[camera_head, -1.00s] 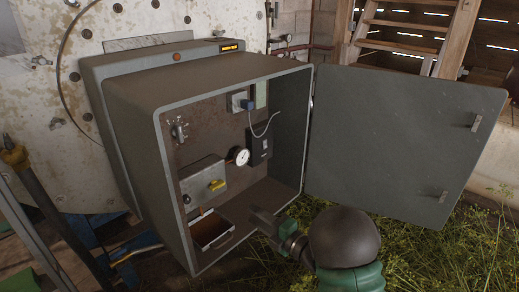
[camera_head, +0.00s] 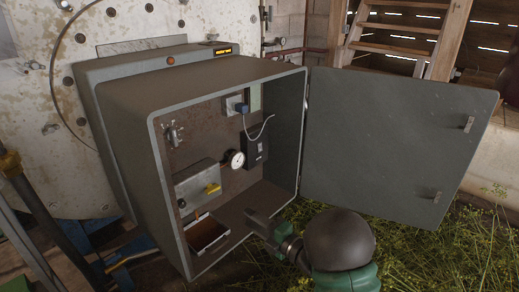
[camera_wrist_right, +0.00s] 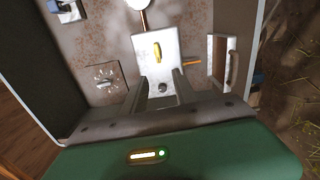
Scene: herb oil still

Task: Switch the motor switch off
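The open grey cabinet (camera_head: 150,150) holds a light grey switch box (camera_head: 192,183) with a yellow handle (camera_head: 212,188). No label is readable, so I cannot confirm that this is the motor switch. In the right wrist view the yellow handle (camera_wrist_right: 157,52) stands roughly upright on the box face (camera_wrist_right: 146,68), beyond my fingers. My right gripper (camera_head: 253,216) is at the cabinet's lower front opening, right of and below the handle. In the wrist view my right gripper (camera_wrist_right: 161,80) has its two fingers apart with nothing between them. My left gripper is not in view.
A lever switch (camera_head: 173,134), a round gauge (camera_head: 236,159) and a black box (camera_head: 253,152) are on the back panel. An open drawer-like tray (camera_head: 207,236) sits below the switch box. The cabinet door (camera_head: 400,145) stands open at right, over grass.

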